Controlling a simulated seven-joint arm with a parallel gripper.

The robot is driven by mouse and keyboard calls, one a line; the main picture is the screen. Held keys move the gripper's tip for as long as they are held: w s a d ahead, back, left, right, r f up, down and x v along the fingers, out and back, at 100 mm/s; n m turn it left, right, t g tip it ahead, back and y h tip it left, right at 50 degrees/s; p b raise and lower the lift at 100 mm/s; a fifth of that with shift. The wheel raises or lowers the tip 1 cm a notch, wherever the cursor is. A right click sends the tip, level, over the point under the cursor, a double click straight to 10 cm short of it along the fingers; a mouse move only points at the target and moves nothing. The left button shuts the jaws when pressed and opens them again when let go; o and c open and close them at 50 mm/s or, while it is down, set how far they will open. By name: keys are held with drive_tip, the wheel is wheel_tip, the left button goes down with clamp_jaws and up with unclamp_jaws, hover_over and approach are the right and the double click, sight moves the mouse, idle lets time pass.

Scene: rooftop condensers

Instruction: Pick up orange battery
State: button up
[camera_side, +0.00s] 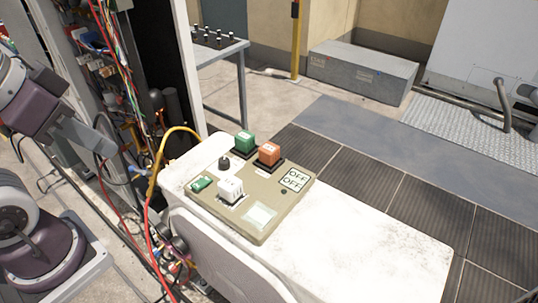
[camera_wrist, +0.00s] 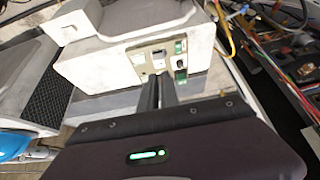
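The orange battery (camera_side: 268,152) stands upright in a dark socket at the back right of the tan panel (camera_side: 246,222) in the side view. I cannot make it out in the wrist view. My gripper (camera_side: 108,143) is left of the panel in the side view, well apart from the battery. In the wrist view its two dark fingers (camera_wrist: 159,92) point towards the panel and lie close together. Nothing shows held between them, but their opening is unclear.
A green block (camera_side: 245,140), a black knob (camera_side: 224,163) and a white block (camera_side: 230,188) stand on the panel near the battery. The white housing (camera_side: 370,262) has clear room at right. Red and yellow cables (camera_side: 152,205) run along its left side.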

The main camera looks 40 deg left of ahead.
drive_tip(key=o, duration=1.2)
drive_tip(key=w+r+n+g+h, duration=0.25)
drive_tip(key=w+n, duration=0.25)
drive_tip(key=w, duration=0.6)
drive_tip(key=n+g+y, duration=0.3)
drive_tip(key=n, duration=1)
hover_over(269, 147)
drive_tip(key=shift+h, duration=0.25)
drive_tip(key=f, duration=2.4)
drive_tip(key=shift+w+d, duration=0.15)
drive_tip(key=shift+w, duration=0.05)
drive_tip(key=f, duration=0.6)
drive_tip(key=shift+s+f, duration=0.25)
drive_tip(key=shift+f, duration=0.05)
